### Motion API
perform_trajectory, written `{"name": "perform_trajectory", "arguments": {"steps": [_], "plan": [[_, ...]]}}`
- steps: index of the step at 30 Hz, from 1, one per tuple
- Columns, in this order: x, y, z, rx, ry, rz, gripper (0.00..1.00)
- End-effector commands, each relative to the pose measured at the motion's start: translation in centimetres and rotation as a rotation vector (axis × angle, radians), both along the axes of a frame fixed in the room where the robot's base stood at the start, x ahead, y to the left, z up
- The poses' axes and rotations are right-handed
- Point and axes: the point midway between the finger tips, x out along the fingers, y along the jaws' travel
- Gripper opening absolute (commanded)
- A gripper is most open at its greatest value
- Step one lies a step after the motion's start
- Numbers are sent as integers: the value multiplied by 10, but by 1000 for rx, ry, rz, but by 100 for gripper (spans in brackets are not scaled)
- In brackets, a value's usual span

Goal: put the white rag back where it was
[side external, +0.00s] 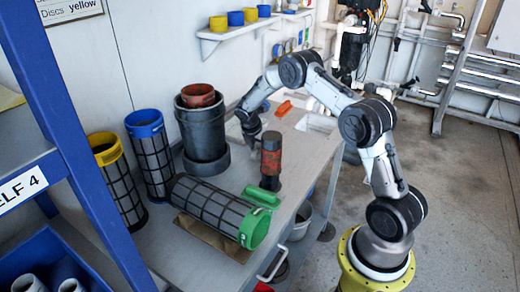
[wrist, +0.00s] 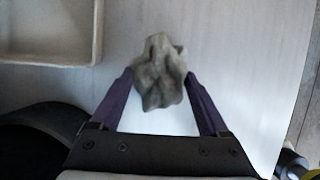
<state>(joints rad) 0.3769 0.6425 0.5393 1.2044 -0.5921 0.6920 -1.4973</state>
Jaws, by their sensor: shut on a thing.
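The rag (wrist: 160,70) is a crumpled, greyish-white cloth. In the wrist view it is pinched between the two purple fingertips of my gripper (wrist: 160,84), over the pale worktop. My gripper (side external: 250,138) shows in the side view low at the worktop, just right of the big dark cylinder (side external: 204,135). The rag cannot be made out there. I cannot tell whether the rag touches the worktop.
A shallow pale tray or basin (wrist: 97,35) lies at upper left in the wrist view. A red-and-black cylinder (side external: 270,160) stands near my gripper. A green-capped mesh filter (side external: 205,205) lies in front. Blue-topped (side external: 150,155) and yellow-topped (side external: 118,185) filters stand left.

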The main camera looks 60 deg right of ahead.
Motion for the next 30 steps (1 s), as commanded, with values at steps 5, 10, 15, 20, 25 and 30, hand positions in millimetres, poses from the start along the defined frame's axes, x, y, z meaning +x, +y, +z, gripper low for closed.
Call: {"name": "perform_trajectory", "arguments": {"steps": [5, 10, 15, 20, 25, 30], "plan": [[0, 0, -2, 0, 0, 1, 99], [0, 0, -2, 0, 1, 0, 100], [0, 1, 4, 0, 0, -1, 100], [1, 10, 25, -1, -2, 2, 100], [1, 24, 58, -1, -4, 2, 100], [0, 36, 87, 0, -1, 1, 100]]}}
